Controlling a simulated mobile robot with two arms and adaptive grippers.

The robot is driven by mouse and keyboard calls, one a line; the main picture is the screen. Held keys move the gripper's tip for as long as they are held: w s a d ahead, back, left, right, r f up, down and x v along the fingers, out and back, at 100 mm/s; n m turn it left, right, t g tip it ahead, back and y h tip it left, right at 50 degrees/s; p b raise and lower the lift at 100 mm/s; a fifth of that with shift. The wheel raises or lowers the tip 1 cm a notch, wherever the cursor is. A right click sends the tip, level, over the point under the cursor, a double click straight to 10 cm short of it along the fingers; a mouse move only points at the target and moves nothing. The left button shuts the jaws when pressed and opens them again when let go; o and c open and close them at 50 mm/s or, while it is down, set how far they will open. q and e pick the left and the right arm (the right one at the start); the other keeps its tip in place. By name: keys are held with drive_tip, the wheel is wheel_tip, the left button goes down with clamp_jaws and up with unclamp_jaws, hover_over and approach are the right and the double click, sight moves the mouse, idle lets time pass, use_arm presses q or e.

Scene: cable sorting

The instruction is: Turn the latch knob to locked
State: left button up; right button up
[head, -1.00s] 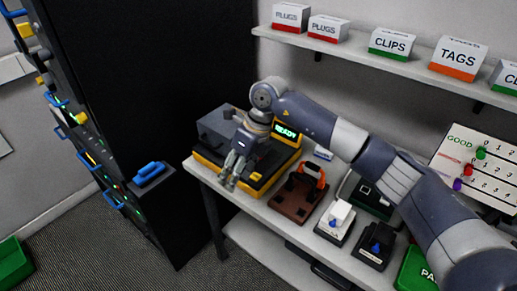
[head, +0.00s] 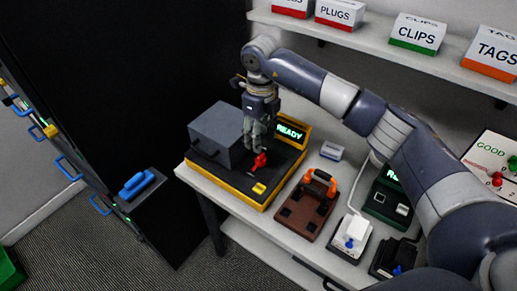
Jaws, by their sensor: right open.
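A red knob (head: 260,161) stands on the deck of a black and yellow device (head: 224,183) at the left end of the table. It looks like the latch knob, but I cannot read its position. A grey box (head: 217,134) on the device sits just left of it, and a green READY display (head: 291,131) is behind right. My right gripper (head: 257,148) points down with its fingers directly over the red knob, open. The fingers overlap the knob's top in the picture; I cannot tell whether they touch it. My left gripper is not in view.
A brown board with an orange handle (head: 318,181) lies right of the device, then a white unit with a blue knob (head: 350,239). A dark cabinet (head: 110,95) with a blue handle (head: 138,184) stands left. A shelf (head: 375,47) with labelled boxes is above.

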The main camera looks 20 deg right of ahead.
sight(260, 155)
drive_tip(key=f, duration=0.1)
drive_tip(key=f+p, duration=0.1)
drive_tip(key=f, duration=0.2)
drive_tip(key=shift+s+f, duration=0.3)
drive_tip(key=shift+s, duration=0.05)
drive_tip(key=shift+w+f+p, duration=0.2)
drive_tip(key=shift+f+p, duration=0.3)
drive_tip(key=shift+f, duration=1.2)
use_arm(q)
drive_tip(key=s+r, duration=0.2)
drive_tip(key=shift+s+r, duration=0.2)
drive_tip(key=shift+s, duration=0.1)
use_arm(e)
drive_tip(key=c, duration=1.1)
